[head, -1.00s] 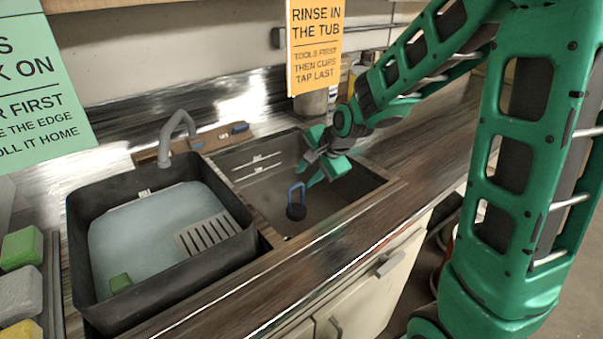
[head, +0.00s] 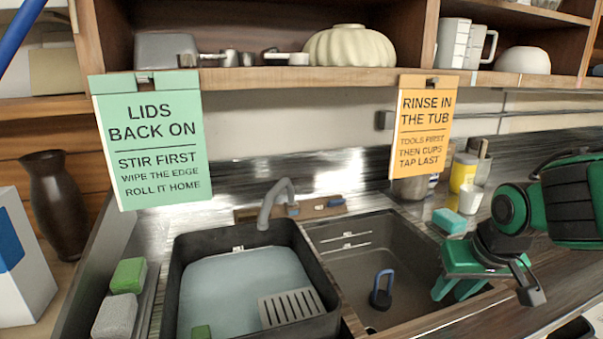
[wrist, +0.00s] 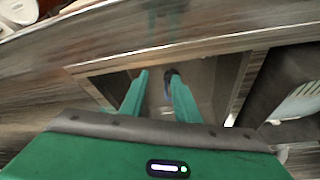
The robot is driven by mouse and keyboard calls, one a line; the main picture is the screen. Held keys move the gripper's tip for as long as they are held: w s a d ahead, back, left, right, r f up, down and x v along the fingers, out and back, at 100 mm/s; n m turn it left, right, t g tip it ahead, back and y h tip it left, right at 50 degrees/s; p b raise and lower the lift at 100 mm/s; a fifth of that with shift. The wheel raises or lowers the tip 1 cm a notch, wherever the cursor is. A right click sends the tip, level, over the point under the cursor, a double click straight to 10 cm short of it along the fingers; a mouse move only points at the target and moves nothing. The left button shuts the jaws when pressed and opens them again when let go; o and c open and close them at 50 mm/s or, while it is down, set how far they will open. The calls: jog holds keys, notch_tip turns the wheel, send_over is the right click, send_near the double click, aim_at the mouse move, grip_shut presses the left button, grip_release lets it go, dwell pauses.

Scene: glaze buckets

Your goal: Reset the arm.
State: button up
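My gripper (head: 458,290) hangs over the right edge of the empty sink basin (head: 345,260) in the head view. In the wrist view its two teal fingers (wrist: 158,78) stand apart with nothing held between them, so it is open. A dark tool with a blue loop handle (head: 381,290) stands in the basin, to the left of my gripper and apart from it. The wrist view shows this tool (wrist: 168,82) beyond the fingertips.
A black tub (head: 215,240) of pale water with a slotted grey plate (head: 290,307) is left of the basin. A faucet (head: 268,203) stands behind. A teal sponge (head: 450,220), white cup (head: 470,199) and yellow container (head: 462,172) are on the right counter. Two signs hang from the shelf.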

jog(key=s+d+f+m+g, duration=0.1)
jog(key=s+d+m+g, duration=0.1)
jog(key=s+d, duration=0.3)
jog(key=s+d+m+g, duration=0.2)
jog(key=s+d, duration=0.4)
jog(key=s, duration=0.6)
jog(key=shift+s+d+f+m+g, duration=0.25)
jog(key=shift+s+f+m+g, duration=0.1)
jog(key=shift+m, duration=0.55)
jog(key=shift+w, duration=0.1)
jog(key=shift+w+f, duration=0.25)
jog(key=shift+w, duration=0.35)
